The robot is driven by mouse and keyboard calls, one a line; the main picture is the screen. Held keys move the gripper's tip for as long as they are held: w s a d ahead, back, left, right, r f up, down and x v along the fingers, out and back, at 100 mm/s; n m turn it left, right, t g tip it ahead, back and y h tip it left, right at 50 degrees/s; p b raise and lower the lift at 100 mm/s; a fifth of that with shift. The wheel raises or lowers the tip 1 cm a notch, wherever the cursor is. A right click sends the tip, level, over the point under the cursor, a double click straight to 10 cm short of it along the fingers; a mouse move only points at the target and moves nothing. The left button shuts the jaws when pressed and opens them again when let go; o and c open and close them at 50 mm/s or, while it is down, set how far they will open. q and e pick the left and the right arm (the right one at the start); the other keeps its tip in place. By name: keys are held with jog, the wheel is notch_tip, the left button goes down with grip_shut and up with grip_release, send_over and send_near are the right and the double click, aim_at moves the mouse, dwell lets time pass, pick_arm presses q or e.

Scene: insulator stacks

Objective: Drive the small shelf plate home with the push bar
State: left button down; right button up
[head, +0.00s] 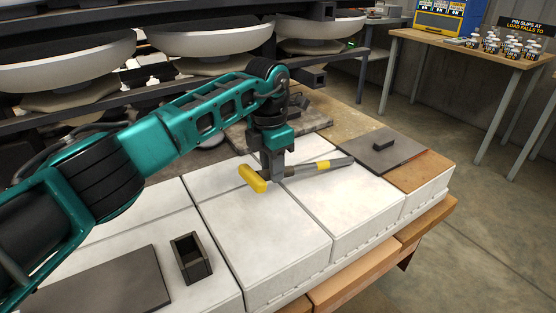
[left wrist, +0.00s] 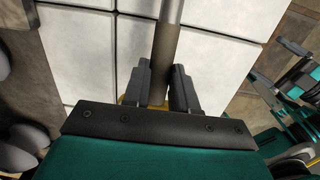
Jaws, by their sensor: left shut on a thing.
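The push bar (head: 325,168) is a grey rod with a yellow band and a yellow end piece. My left gripper (head: 273,176) is shut on it near the yellow end, low over the white blocks. The bar points right, toward a dark flat plate (head: 372,158) with a small dark block on top, at the right end of the blocks. I cannot tell for certain that this is the small shelf plate. In the left wrist view the bar (left wrist: 166,50) runs up from between the fingers (left wrist: 160,88).
An open dark box (head: 191,258) and a larger dark plate (head: 105,283) lie on the white blocks at front left. Shelves with large white insulator discs (head: 205,42) stand behind. A wooden table (head: 470,48) with small bottles stands at back right. The white tops (head: 262,235) are clear in front.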

pick_arm(q)
jog(key=shift+s+a+r, duration=0.1)
jog(key=shift+s+a, duration=0.25)
jog(key=shift+a, duration=0.1)
jog(key=shift+r+p, duration=2.95)
jog(key=shift+r, duration=1.05)
jog(key=shift+f, duration=0.1)
